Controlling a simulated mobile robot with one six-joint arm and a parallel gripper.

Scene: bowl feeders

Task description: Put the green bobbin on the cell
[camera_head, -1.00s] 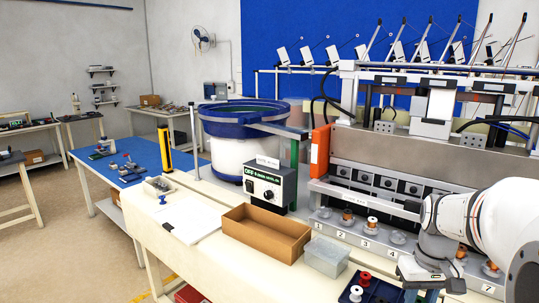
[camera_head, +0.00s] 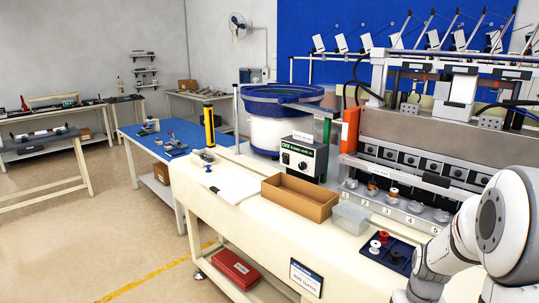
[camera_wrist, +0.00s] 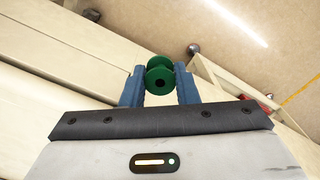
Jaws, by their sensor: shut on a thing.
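The green bobbin (camera_wrist: 159,80) is held between the two blue fingers of my gripper (camera_wrist: 160,85) in the wrist view, with its round end and dark centre hole facing the camera. In the head view my arm is at the lower right, and neither the fingers nor the green bobbin shows there. The cell (camera_head: 410,208) is the machine at the right, with a row of numbered bobbin positions along its front. One position holds a copper-coloured bobbin (camera_head: 393,193). My arm hides the positions at the right.
A dark blue tray (camera_head: 395,262) with a red bobbin (camera_head: 382,236) and a white bobbin (camera_head: 375,246) lies on the bench. A cardboard box (camera_head: 300,197), a clear bin (camera_head: 351,217) and a control box (camera_head: 303,158) stand nearby. The aisle floor (camera_head: 150,245) at the left is clear.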

